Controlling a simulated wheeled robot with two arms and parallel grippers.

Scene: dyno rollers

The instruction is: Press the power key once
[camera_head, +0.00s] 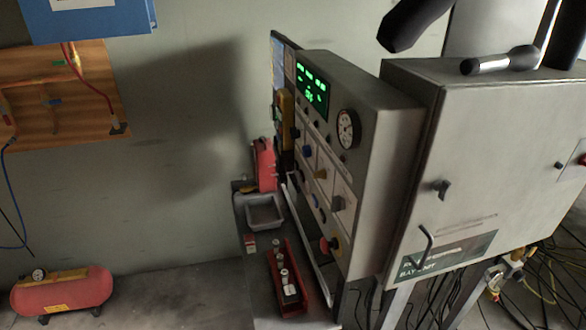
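The grey control panel (375,140) stands right of centre in the head view, its front face turned left and seen at a steep angle. It carries a lit green display (312,91), a round dial gauge (348,129) and several small knobs and buttons. I cannot tell which is the power key; the labels are too small to read. Neither gripper shows clearly in this view.
A grey cabinet (480,150) with a handle adjoins the panel on the right. A red tray (286,283) and a grey bin (265,212) sit below the panel face. A red tank (62,291) is on the floor at left. Loose cables (535,285) lie at lower right.

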